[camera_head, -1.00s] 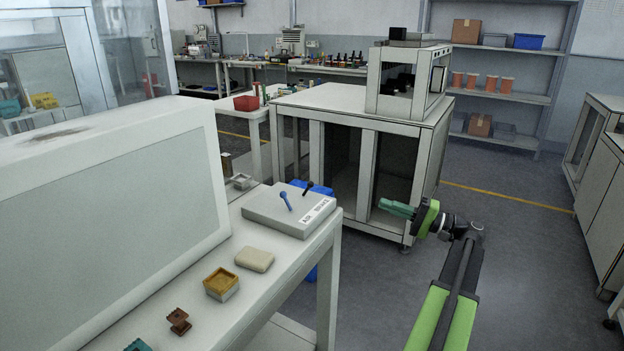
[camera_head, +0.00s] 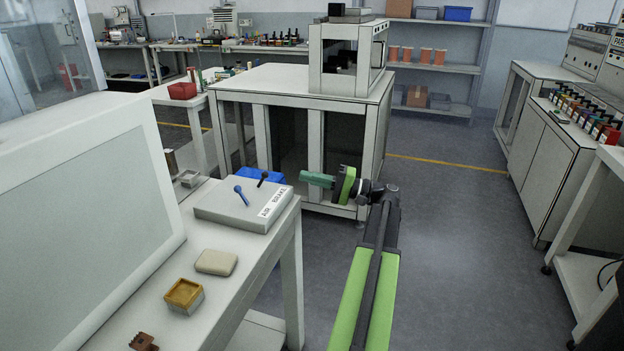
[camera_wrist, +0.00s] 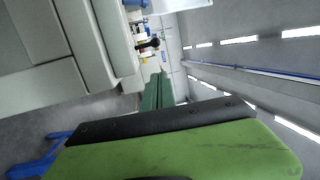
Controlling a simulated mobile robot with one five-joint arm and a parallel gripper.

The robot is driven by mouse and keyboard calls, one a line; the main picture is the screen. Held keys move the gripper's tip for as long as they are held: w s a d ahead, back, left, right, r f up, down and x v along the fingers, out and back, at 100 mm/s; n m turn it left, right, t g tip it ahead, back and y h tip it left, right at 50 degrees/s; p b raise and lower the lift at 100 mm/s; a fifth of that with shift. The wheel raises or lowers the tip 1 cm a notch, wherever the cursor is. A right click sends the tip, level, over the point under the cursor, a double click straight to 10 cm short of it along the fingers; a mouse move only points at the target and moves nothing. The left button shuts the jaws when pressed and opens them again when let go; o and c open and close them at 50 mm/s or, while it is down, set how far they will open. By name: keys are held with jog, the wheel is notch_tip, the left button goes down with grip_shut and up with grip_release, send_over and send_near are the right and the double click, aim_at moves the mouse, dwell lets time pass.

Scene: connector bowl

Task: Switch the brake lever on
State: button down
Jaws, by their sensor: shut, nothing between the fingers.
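A grey box (camera_head: 238,207) with a white label reading "AIR" and "BRAKE" sits on the white bench. A blue lever (camera_head: 241,195) and a black lever (camera_head: 263,178) stand tilted on its top. The blue one is nearer the "AIR" end and the black one nearer the "BRAKE" end. My gripper (camera_head: 304,178) has green fingers and is shut and empty. It points left in the head view, just right of the box's far right corner, and looks apart from both levers. In the wrist view the shut fingers (camera_wrist: 157,92) show, but I cannot make out the levers.
A beige block (camera_head: 216,262) and a yellow-topped box (camera_head: 184,295) lie on the bench (camera_head: 232,281) nearer me. A large grey panel (camera_head: 90,215) stands at left. A cabinet (camera_head: 300,85) stands behind my gripper. The floor (camera_head: 440,270) at right is clear.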

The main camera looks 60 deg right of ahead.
aim_at(262, 180)
jog(key=p+x, duration=0.1)
jog(key=x, duration=0.4)
jog(key=shift+w+a+r, duration=0.1)
jog(key=shift+w+a, duration=0.1)
jog(key=shift+a, duration=0.1)
jog(key=shift+w+a+r, duration=0.1)
jog(key=shift+a, duration=0.5)
jog(key=shift+w+a, duration=0.15)
jog(key=shift+a, duration=0.4)
jog(key=shift+w+a, duration=0.2)
jog(key=shift+a, duration=0.2)
